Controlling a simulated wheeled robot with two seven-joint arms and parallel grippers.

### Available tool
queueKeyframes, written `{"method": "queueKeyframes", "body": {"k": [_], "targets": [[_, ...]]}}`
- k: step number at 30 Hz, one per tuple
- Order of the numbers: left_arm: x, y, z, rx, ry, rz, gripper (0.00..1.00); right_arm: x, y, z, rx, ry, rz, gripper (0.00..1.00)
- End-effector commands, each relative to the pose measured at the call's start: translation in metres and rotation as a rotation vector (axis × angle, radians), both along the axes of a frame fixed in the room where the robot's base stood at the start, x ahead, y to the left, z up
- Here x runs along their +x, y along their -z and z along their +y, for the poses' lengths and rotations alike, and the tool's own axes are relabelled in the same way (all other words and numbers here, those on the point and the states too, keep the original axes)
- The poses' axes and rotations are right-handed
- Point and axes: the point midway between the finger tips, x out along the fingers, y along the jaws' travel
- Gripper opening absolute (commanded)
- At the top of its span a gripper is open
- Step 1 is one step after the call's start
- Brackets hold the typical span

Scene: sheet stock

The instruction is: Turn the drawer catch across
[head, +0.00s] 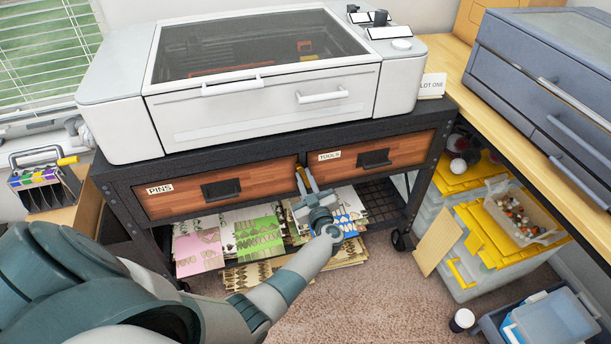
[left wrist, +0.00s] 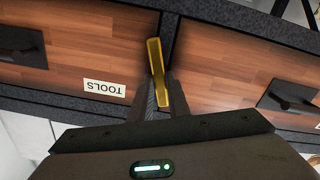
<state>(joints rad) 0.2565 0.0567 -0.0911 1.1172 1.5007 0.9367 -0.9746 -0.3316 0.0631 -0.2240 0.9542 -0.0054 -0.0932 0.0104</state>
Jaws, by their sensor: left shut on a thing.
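The brass drawer catch (head: 300,172) sits at the strip between the two wood-fronted drawers under the white machine. In the left wrist view the catch (left wrist: 155,58) is a narrow yellow bar, nearly in line with the gap between the drawer fronts. The PINS drawer (head: 255,181) is on the left and the TOOLS drawer (head: 408,149) on the right; both look shut. My left gripper (head: 307,181) is shut on the catch; its fingers (left wrist: 161,92) are on either side of the bar, hiding part of it. My right gripper is in neither view.
Dark handles stick out from the PINS drawer (head: 221,188) and the TOOLS drawer (head: 374,159). Patterned sheets (head: 197,250) lie on the shelf below. Yellow-lidded bins (head: 467,282) stand at the right. A grey cabinet (head: 510,75) stands on the wooden bench. Carpet is open in front.

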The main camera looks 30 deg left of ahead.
Motion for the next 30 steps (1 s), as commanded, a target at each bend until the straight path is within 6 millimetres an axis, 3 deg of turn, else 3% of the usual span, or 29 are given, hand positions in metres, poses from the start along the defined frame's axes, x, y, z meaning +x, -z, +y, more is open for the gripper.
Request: {"method": "queueKeyframes", "body": {"k": [8,17,20,30], "targets": [[-0.003,0.005,0.001,-0.173,-0.003,-0.199,0.00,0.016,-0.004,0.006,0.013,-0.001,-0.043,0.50],[-0.005,0.008,0.003,-0.357,-0.003,-0.417,0.00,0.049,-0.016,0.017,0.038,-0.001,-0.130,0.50],[-0.005,0.009,0.003,-0.421,-0.004,-0.489,0.00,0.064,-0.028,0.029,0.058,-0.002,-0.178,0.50],[-0.006,0.012,0.004,-0.625,-0.003,-0.730,0.00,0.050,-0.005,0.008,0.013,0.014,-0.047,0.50]]}}
